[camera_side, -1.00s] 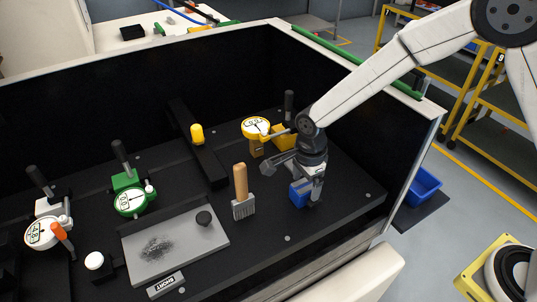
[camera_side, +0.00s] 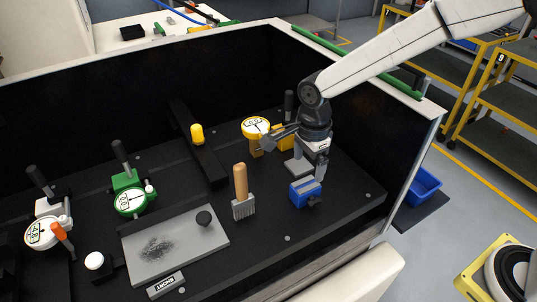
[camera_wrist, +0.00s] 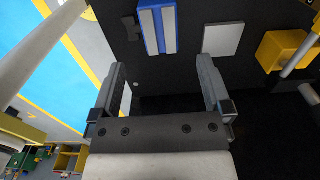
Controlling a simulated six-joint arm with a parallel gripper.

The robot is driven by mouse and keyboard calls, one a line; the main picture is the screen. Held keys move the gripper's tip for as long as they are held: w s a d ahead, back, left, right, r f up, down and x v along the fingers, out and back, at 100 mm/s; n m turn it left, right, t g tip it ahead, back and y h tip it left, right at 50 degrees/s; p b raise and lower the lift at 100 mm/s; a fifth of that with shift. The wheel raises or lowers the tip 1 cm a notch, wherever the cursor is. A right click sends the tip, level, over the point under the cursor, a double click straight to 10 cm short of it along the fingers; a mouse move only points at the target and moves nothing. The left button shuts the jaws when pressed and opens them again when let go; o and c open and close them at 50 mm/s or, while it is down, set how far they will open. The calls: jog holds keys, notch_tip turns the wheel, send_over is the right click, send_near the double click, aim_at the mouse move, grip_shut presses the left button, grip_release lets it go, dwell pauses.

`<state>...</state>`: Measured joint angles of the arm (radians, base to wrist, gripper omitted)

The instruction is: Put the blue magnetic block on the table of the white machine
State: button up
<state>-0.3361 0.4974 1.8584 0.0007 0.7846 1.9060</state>
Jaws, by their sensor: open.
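The blue block (camera_side: 304,191) with pale grey strips on top stands on the black bench at right, to the right of the brush. It also shows at the top of the wrist view (camera_wrist: 145,28). My gripper (camera_side: 296,154) is open and empty, above and behind the block, apart from it. In the wrist view its two fingers (camera_wrist: 160,88) are spread with nothing between them; the block lies beyond the tips. The white machine (camera_side: 45,228), with a round dial and an orange-handled part in front, stands at far left. I cannot make out its table clearly.
A pale square plate (camera_wrist: 222,40) lies beside the block. A yellow gauge (camera_side: 256,128) stands behind my gripper. Dark walls enclose the bench's back and right.

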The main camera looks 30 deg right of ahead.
aim_at(310, 185)
jog(key=shift+r, duration=2.9)
jog(key=s+d+f+n+t, duration=0.1)
jog(key=s+d+f+n, duration=0.1)
jog(key=s+d+n, duration=0.4)
jog(key=s+d+f+n+t, duration=0.1)
jog(key=s+d+f+n, duration=0.2)
jog(key=s+d+n, duration=0.4)
jog(key=d+n, duration=0.1)
jog(key=n, duration=0.4)
jog(key=shift+s+d+t, duration=0.2)
jog(key=shift+d+t, duration=0.05)
jog(key=shift+t, duration=0.05)
